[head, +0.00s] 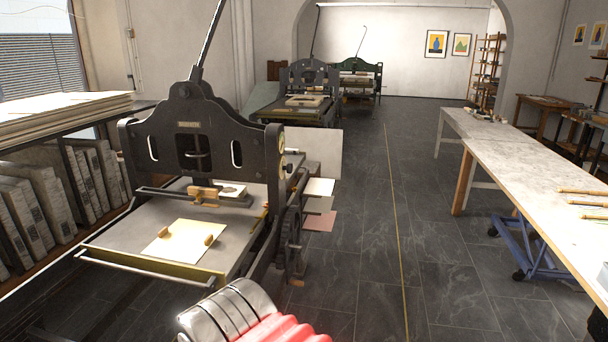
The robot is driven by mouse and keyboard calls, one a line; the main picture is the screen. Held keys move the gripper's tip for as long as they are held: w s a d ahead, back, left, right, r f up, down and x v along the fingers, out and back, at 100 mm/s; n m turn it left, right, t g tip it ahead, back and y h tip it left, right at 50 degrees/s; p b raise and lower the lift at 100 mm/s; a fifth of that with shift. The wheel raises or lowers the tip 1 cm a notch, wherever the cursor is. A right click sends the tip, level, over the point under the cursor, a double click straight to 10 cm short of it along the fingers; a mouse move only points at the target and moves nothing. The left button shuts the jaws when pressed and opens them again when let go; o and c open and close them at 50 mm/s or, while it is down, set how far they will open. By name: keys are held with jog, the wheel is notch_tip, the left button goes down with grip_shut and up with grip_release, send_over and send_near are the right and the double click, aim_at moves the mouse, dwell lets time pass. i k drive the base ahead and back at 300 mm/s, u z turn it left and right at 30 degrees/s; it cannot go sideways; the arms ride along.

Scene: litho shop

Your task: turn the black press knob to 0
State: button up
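The nearest black litho press (205,130) stands at the left in the head view. On the right side of its upright frame is a small pale yellow round dial (281,143). Just below it, a small dark knob-like part (289,167) sticks out to the right. It is too small to read any mark or setting, and I cannot tell for sure that it is the knob. My gripper is not in view. A silver and red part at the bottom middle seems to be my own arm, below and apart from the press.
A sheet with small wooden pieces lies on the press bed (130,237). Shelves of stones (62,200) stand at the left. A long table (510,165) runs along the right, with a blue trolley (525,250) below. The floor (365,230) between is clear.

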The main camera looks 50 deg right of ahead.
aim_at(289, 168)
jog(key=u, duration=0.1)
jog(key=k, duration=0.2)
jog(key=z, duration=2.75)
jog(key=i, duration=1.9)
jog(key=z, duration=0.05)
